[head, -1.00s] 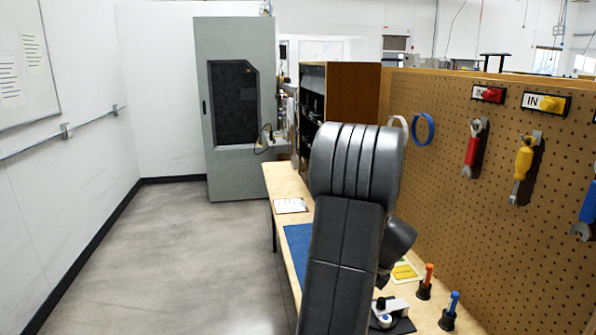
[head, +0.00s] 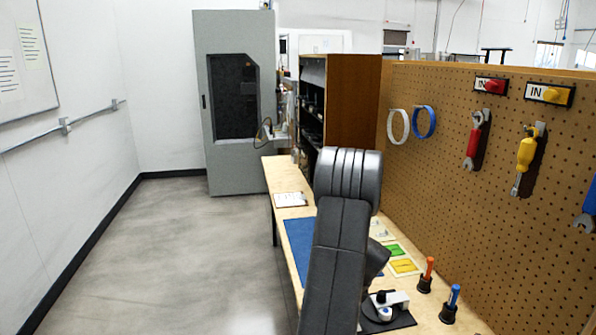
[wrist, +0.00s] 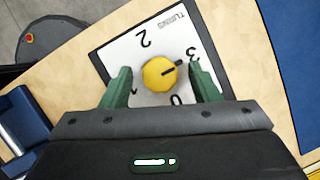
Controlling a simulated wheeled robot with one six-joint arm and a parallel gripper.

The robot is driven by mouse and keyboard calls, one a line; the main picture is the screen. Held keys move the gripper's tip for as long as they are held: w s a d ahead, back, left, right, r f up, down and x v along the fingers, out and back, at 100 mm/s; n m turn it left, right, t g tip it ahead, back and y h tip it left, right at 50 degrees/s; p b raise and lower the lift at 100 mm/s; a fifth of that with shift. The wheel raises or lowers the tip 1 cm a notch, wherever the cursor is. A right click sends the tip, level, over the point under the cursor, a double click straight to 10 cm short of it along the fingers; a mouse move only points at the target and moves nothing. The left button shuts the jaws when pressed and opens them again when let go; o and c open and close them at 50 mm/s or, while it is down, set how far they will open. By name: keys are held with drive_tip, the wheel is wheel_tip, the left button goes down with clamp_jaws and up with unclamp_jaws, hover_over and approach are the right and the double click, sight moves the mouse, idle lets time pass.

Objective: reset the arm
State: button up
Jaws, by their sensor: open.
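My arm shows in the head view, but it hides my gripper there. In the wrist view my gripper (wrist: 160,70) is open, with its two green fingers apart and nothing held. Below it is a white dial plate (wrist: 130,52) with a dark border and printed numbers. Its yellow knob (wrist: 158,75) with a black pointer appears between the fingers in the picture. I cannot tell how far above the knob the fingertips are.
The wooden bench (head: 290,178) carries a blue mat (head: 299,240), cards (head: 402,266), and orange (head: 428,270) and blue (head: 452,300) handled tools in holders. A pegboard (head: 450,150) with hung tools stands at right. The floor (head: 180,250) at left is clear.

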drive_tip(key=n+g, duration=0.1)
drive_tip(key=n, duration=0.3)
drive_tip(key=shift+w+n+g, duration=0.15)
drive_tip(key=shift+n+g, duration=0.15)
drive_tip(key=shift+g, duration=0.1)
drive_tip(key=n+g, duration=0.1)
drive_tip(key=n, duration=0.2)
drive_tip(key=shift+b, duration=0.3)
drive_tip(key=n+g+h, duration=0.1)
drive_tip(key=n, duration=0.2)
drive_tip(key=shift+w+a, duration=0.1)
drive_tip(key=n+g+h, duration=0.1)
drive_tip(key=n, duration=0.3)
drive_tip(key=shift+a+n, duration=0.1)
drive_tip(key=shift+n, duration=0.2)
